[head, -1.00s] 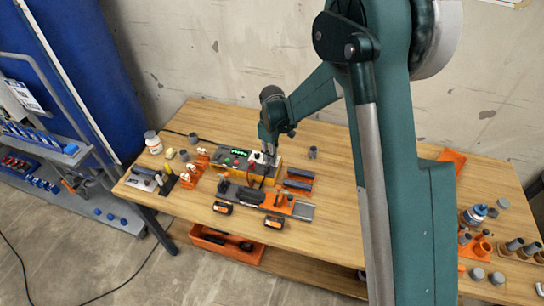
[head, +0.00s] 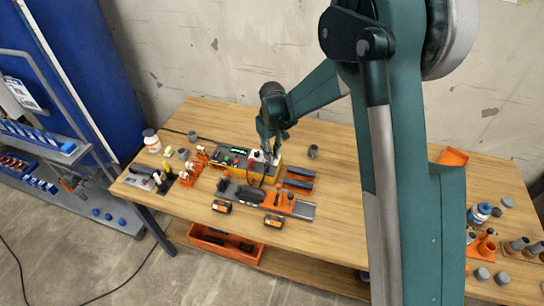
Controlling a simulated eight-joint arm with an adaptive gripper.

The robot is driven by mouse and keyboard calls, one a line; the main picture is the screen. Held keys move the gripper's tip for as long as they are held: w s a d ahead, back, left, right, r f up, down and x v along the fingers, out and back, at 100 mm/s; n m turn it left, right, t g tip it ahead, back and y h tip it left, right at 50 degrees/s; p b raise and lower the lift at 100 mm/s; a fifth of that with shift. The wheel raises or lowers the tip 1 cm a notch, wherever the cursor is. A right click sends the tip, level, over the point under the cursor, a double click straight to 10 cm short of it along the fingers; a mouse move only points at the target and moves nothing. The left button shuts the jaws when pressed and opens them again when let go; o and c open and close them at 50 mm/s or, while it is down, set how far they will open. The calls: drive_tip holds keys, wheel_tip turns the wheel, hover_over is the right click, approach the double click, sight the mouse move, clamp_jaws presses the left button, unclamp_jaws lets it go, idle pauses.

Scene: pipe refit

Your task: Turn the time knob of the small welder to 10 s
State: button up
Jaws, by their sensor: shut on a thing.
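The small welder (head: 232,159) stands on the left half of the wooden table, with a yellow lower body, a dark front panel and a small green lit display (head: 238,150). My gripper (head: 267,156) points down at the right end of the welder, over a pale part there, and is shut. What is between the fingers is too small and partly hidden to make out; the time knob cannot be told apart. A red button or knob shows on the panel left of my gripper. The display's reading is not legible.
Orange holders (head: 193,170) and a white bottle (head: 152,141) stand left of the welder. A dark tool rail (head: 250,194) and two orange-black blocks lie in front. Grey pipe fittings (head: 481,274) stand at the far right. Bare table lies between, partly behind my arm.

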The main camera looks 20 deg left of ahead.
drive_tip(key=shift+m+b, duration=0.35)
drive_tip(key=shift+m, duration=0.95)
drive_tip(key=o, duration=0.9)
drive_tip(key=shift+r, duration=0.1)
drive_tip(key=shift+r, duration=5.95)
